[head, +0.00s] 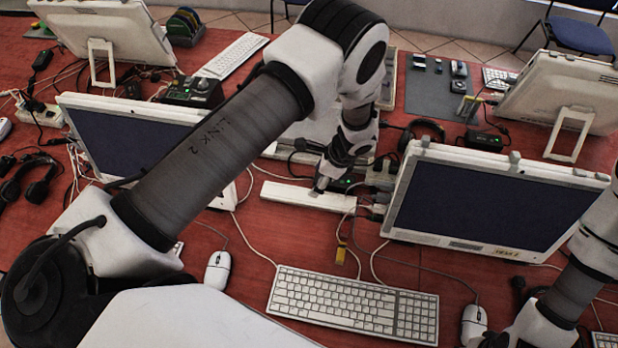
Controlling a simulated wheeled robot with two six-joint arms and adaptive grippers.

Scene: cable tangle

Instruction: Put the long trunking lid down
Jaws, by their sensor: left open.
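The long trunking lid (285,193) looks like a narrow white strip. It lies flat on the red table in the middle of the head view, behind the white keyboard. My left gripper (321,184) points down at the lid's right half, with its fingertips at or just above the strip. It is open; whether the fingers still touch the lid is too small to tell. My left arm crosses the view and hides part of the table behind it. My right arm comes in at the lower right, and its gripper is out of view.
A monitor (480,200) stands right of the lid, and another monitor (130,135) stands to the left behind my arm. Cables and plugs (378,185) crowd the lid's right end. A keyboard (352,303) and a mouse (217,270) lie in front. Bare red table shows between lid and keyboard.

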